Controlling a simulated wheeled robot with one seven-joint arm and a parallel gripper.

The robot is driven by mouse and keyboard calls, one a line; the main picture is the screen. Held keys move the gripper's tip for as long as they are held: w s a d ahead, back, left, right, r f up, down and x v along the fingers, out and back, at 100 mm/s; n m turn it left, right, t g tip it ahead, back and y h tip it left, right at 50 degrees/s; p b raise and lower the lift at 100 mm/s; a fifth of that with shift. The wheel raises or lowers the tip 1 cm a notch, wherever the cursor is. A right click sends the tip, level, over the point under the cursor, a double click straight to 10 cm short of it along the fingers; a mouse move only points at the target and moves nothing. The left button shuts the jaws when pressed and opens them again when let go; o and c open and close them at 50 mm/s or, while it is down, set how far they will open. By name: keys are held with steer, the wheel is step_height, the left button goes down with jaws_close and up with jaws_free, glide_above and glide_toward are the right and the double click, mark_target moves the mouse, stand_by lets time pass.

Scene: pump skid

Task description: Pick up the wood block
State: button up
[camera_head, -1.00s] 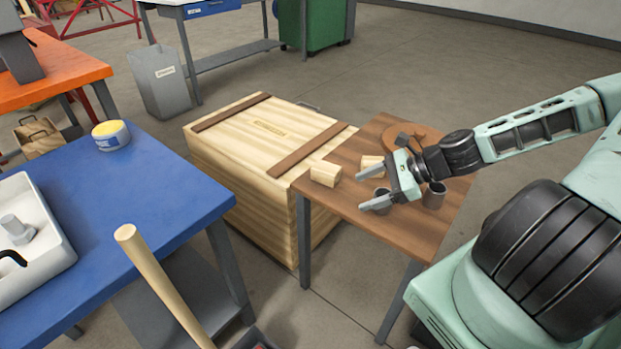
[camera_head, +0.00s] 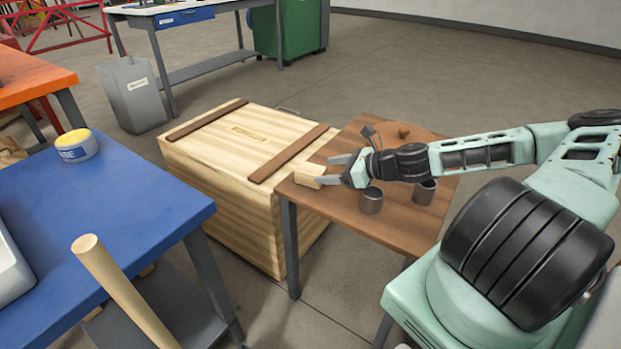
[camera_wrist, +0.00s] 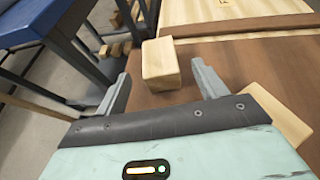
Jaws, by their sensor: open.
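A pale wood block (camera_head: 308,175) sits near the left edge of the small brown table. It also shows in the wrist view (camera_wrist: 160,64), upright and centred in the gap between the fingers. My gripper (camera_head: 334,170) is open, low over the table and just right of the block, its fingers pointing at it. No finger visibly touches the block; I cannot tell whether the tips are beside it. A second pale wood piece (camera_wrist: 280,122) lies right of my gripper in the wrist view, partly covered by it.
A large wooden crate (camera_head: 225,160) adjoins the table's left side. A blue table (camera_head: 130,200) stands farther left.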

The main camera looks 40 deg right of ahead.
mark_target(308, 172)
steer(key=b+x, duration=0.1)
steer(key=x, duration=0.6)
steer(key=shift+w, duration=0.1)
steer(key=shift+a, duration=0.1)
steer(key=c, duration=1.1)
